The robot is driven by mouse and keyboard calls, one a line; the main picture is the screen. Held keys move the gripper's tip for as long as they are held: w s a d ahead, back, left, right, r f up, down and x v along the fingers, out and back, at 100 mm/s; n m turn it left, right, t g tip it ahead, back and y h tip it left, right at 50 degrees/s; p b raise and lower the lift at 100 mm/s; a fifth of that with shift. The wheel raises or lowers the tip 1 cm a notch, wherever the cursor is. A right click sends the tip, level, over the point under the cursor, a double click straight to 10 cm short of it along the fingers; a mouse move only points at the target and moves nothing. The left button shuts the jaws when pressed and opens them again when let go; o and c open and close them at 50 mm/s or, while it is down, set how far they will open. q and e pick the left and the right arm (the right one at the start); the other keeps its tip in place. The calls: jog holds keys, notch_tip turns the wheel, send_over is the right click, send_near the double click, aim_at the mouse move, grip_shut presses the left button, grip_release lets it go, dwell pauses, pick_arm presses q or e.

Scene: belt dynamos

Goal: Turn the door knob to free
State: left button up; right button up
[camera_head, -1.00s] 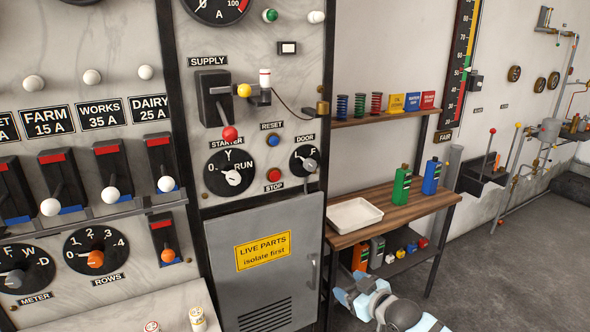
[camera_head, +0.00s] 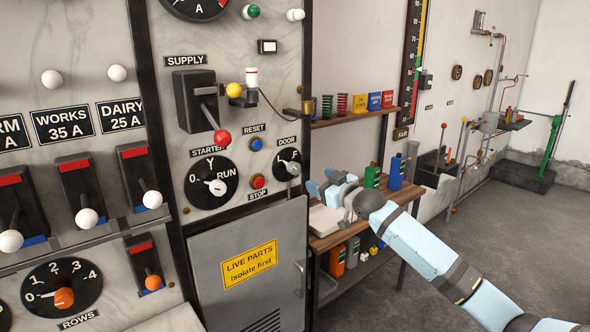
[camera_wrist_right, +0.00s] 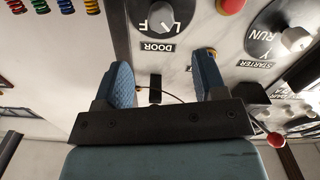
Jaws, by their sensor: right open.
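The door knob (camera_head: 293,168) is a grey knob on a round black dial marked L and F, under the DOOR label. My left gripper is not in view.
A red stop button (camera_head: 258,182) and the starter dial (camera_head: 213,179) are left of the knob. A grey cabinet door (camera_head: 240,240) with a yellow sign is below. Open floor lies at right.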

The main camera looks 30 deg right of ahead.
aim_at(297, 169)
jog(key=w, duration=0.3)
jog(key=w+p, duration=0.1)
jog(key=w, duration=0.3)
jog(key=w+a, duration=0.1)
jog(key=w, duration=0.3)
jog(key=shift+w, duration=0.1)
jog(key=shift+c, duration=0.3)
jog(key=c, duration=0.9)
